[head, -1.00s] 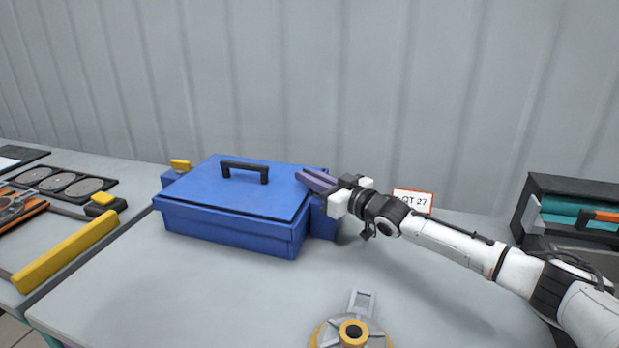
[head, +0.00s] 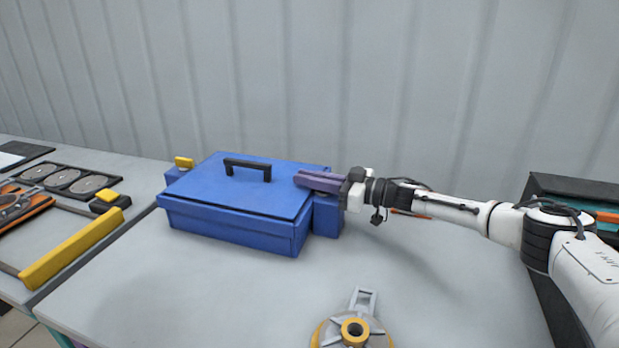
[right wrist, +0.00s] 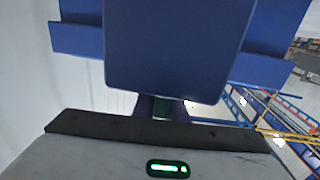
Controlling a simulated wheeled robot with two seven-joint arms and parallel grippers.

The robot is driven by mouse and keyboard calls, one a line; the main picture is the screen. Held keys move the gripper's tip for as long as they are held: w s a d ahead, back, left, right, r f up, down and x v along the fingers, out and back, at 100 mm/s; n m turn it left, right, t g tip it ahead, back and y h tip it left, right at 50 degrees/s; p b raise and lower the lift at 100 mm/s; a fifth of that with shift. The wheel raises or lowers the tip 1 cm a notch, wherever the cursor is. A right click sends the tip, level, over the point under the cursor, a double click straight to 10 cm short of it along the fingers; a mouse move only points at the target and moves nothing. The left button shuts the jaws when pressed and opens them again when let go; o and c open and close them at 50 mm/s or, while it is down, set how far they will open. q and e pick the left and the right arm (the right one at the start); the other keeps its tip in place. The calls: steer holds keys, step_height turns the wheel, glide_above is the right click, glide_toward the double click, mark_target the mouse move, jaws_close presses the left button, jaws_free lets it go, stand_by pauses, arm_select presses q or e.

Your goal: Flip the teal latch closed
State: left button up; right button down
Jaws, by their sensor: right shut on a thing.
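The blue toolbox (head: 230,215) stands on the table with its lid down and a black handle on top. My right gripper (head: 300,180) lies level over the box's right edge, its purple fingers pointing left. In the right wrist view the fingers (right wrist: 162,105) reach under a blue block of the box. A small dark teal piece (right wrist: 161,108), which looks like the teal latch, shows between them, mostly hidden. The gripper is shut on it. The latch does not show in the head view. My left gripper is not in view.
A yellow latch (head: 184,162) is at the box's left side. A yellow bar (head: 72,250) and trays of discs (head: 75,182) lie at the left. A grey and yellow round part (head: 354,330) sits at the front. A dark case (head: 560,190) stands at the right.

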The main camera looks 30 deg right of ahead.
steer(key=shift+s+a+n+g+y+b, duration=0.1)
steer(key=shift+a+n+g+y+b, duration=0.05)
steer(key=shift+n+g+y+b, duration=0.45)
steer(key=c, duration=1.8)
jaws_free()
steer(key=v, duration=1)
steer(key=shift+b, duration=0.3)
steer(key=shift+s+f, duration=0.1)
steer(key=shift+s, duration=0.05)
